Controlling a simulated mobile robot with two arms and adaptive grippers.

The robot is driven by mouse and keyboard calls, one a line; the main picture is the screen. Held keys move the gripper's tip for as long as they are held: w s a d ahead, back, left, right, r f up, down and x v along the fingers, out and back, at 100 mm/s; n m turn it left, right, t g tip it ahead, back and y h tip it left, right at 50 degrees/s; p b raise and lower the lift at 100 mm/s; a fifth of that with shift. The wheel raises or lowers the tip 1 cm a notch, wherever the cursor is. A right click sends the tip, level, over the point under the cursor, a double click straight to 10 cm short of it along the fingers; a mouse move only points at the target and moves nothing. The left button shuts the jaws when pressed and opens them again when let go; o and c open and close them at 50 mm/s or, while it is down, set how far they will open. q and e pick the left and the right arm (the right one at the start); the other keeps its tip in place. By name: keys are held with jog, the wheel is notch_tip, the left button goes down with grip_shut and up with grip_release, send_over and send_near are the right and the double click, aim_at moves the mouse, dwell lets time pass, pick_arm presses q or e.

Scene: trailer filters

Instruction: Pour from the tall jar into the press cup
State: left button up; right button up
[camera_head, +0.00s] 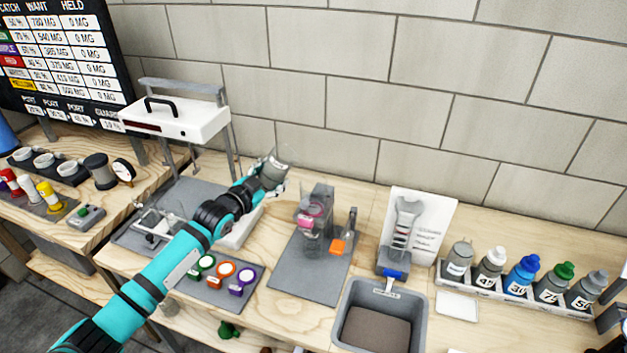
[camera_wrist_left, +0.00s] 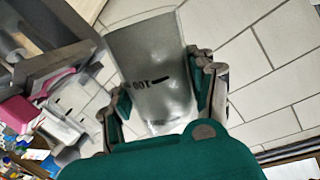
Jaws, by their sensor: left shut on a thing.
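My left gripper (camera_head: 270,172) is shut on a clear, greyish jar (camera_head: 276,160), raised above the bench near the wall. In the left wrist view the jar (camera_wrist_left: 155,75) sits between the two green-padded fingers of the gripper (camera_wrist_left: 160,92). A dark 100 mark on its side appears upside down there. I cannot tell how full it is. I cannot make out for certain which part is the press cup. My right gripper is not in view.
The stand rests on a grey mat (camera_head: 290,280). A grey bin (camera_head: 348,335), a wrench-shaped display (camera_head: 405,225) and a rack of bottles (camera_head: 520,301) are to the right. A white press frame (camera_head: 180,122) stands at the left.

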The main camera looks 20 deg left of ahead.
pick_arm(q)
jog(key=shift+d+m, duration=0.35)
jog(key=shift+m, duration=0.45)
jog(key=shift+m+y, duration=0.3)
jog(key=shift+a+f+m+g, duration=0.1)
jog(key=shift+m+g, duration=0.2)
jog(key=shift+m, duration=0.1)
jog(key=shift+a+r+m+y+p, duration=0.2)
jog(key=shift+r+m+y, duration=0.15)
jog(key=shift+r+m, duration=0.4)
jog(key=shift+a+r+m+y+p, duration=0.1)
jog(key=shift+a+r+m+y, duration=0.2)
jog(key=shift+r+m, duration=0.45)
dwell(2.4)
jog(key=shift+d+m+y+b, duration=0.1)
jog(key=shift+m+y+b, duration=0.25)
jog(key=shift+m+b, duration=0.15)
dwell(2.1)
